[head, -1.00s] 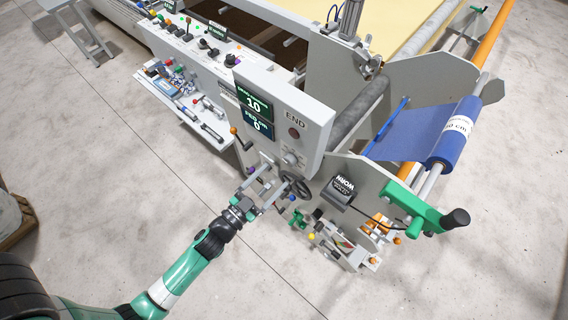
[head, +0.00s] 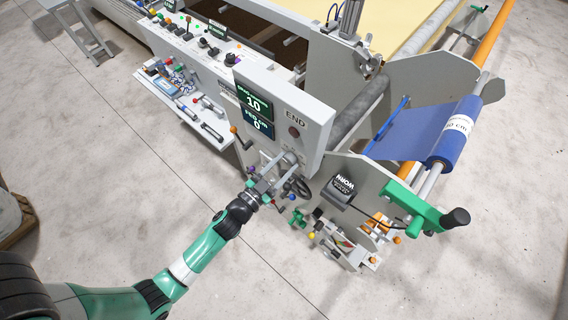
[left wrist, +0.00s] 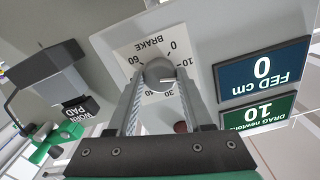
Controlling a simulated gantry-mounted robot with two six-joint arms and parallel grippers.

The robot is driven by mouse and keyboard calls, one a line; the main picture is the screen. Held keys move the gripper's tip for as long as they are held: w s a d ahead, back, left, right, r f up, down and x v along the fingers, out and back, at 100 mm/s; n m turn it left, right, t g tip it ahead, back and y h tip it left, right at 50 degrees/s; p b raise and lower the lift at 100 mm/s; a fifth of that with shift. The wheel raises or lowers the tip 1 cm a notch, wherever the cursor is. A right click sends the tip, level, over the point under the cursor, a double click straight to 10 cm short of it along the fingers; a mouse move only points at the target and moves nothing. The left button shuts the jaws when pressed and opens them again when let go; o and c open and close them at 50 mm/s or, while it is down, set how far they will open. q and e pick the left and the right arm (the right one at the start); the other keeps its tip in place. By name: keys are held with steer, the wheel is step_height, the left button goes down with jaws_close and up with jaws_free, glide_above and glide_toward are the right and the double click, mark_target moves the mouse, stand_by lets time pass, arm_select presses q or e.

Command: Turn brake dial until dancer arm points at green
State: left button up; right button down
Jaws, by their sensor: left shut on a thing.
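The brake dial (left wrist: 158,74) is a round grey knob on a white plate marked BRAKE, seen upside down in the left wrist view with numbers around it. My left gripper (left wrist: 157,84) is shut on the dial, a finger on each side. In the head view, my left gripper (head: 284,163) reaches the dial on the lower part of the grey END panel (head: 284,90). I cannot tell which number the dial points at.
Displays read drag 10 newtons (left wrist: 259,113) and fed 0 cm (left wrist: 262,69). A black handwheel (head: 298,188) lies just below the dial. The floor in front is clear.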

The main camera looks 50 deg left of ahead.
arm_select(q)
jaws_close()
steer(key=shift+m, duration=3.4)
steer(key=o, duration=1.1)
jaws_free()
